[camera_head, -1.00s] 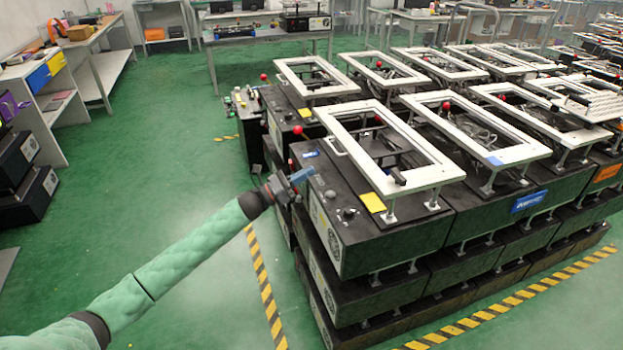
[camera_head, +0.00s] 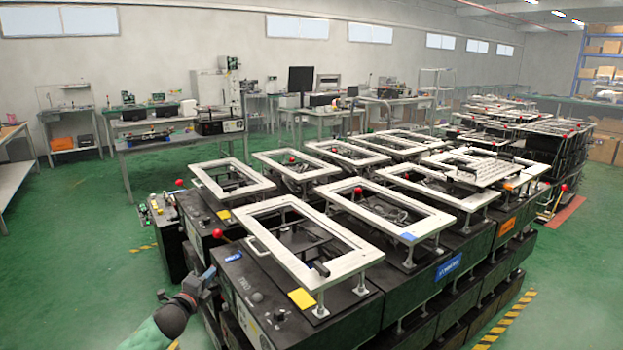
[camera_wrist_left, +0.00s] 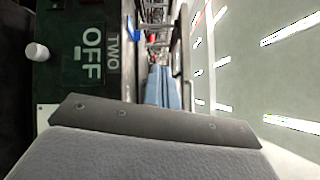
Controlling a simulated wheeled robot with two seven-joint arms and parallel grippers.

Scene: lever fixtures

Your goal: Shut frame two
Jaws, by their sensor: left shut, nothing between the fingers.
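The nearest fixture is a black box (camera_head: 240,318) with "TWO" on its left face. Its white rectangular frame (camera_head: 350,262) lies roughly level above the box top on short posts. A red-knobbed lever (camera_head: 217,233) stands near the box's far left corner. My left gripper (camera_head: 208,274) is beside the box's left edge, low in the head view. Its blue fingers (camera_wrist_left: 163,88) are shut and empty. The left wrist view shows a dark panel reading "TWO" and "OFF" (camera_wrist_left: 92,52) with a white knob (camera_wrist_left: 37,52) beside the gripper. My right gripper is not in view.
Similar frame fixtures stand close behind and to the right, including a neighbour frame (camera_head: 385,212). Stacked boxes fill the space beneath. Workbenches (camera_head: 170,138) line the back. Green floor (camera_head: 95,265) is clear to the left.

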